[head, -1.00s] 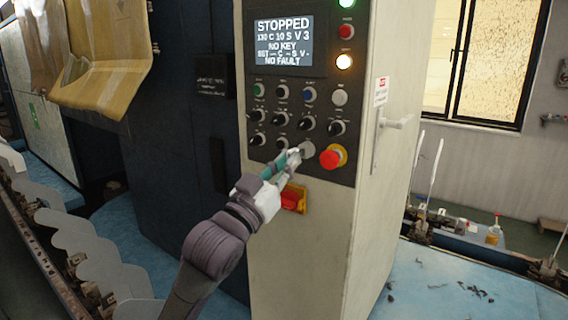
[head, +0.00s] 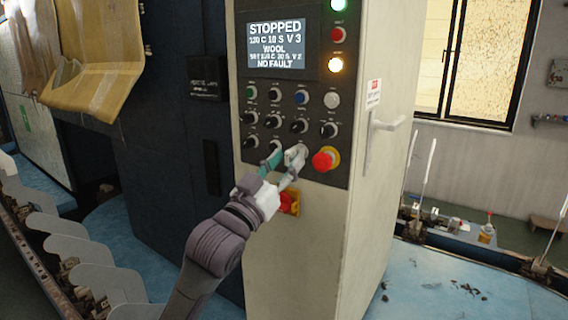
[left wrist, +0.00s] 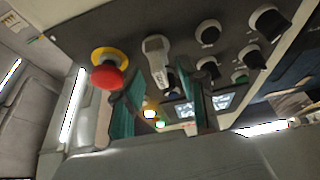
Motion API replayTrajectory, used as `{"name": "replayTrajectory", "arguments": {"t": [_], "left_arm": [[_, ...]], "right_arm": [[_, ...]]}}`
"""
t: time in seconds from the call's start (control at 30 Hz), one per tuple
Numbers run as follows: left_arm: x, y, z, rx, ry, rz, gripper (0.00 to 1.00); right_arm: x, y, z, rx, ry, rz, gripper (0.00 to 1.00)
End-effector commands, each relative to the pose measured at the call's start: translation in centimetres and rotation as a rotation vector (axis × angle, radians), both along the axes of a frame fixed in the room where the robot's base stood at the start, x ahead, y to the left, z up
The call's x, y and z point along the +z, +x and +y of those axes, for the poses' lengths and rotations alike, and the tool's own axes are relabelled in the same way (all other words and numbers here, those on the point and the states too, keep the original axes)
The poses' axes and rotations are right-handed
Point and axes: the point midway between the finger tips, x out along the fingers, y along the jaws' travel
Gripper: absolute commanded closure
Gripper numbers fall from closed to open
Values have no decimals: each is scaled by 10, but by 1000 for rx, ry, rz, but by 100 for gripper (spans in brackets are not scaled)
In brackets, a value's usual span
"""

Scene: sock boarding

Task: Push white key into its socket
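The white key (head: 296,153) sits in its round socket on the lower part of the dark control panel (head: 243,125), left of the red stop button. In the left wrist view the key (left wrist: 156,48) stands out from the panel, its pale body ending in a white tip. My left gripper (head: 286,163) is just in front of it. Its two teal fingers are spread apart, with the key between and beyond their tips in the left wrist view (left wrist: 166,82). The gripper looks empty. The display (head: 276,46) reads STOPPED, WOOL, NO FAULT. My right gripper is out of view.
The red stop button (head: 325,159) on its yellow ring is close to the right of the key. Several black knobs (head: 299,126) are above and left. A red and yellow switch (head: 289,202) is below.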

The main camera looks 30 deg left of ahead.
Motion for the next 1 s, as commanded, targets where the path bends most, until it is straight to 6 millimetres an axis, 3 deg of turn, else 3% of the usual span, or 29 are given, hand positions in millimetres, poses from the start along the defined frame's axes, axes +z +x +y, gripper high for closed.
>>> {"name": "replayTrajectory", "arguments": {"t": [0.33, 0.73, 1.0], "left_arm": [[-5, -9, 2, 0, 0, 2, 59], [-35, -79, 11, 0, 1, 4, 59], [-45, -106, 15, 0, -1, 2, 59]], "right_arm": [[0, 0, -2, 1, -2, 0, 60], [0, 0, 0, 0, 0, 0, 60], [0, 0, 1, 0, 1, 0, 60]]}}
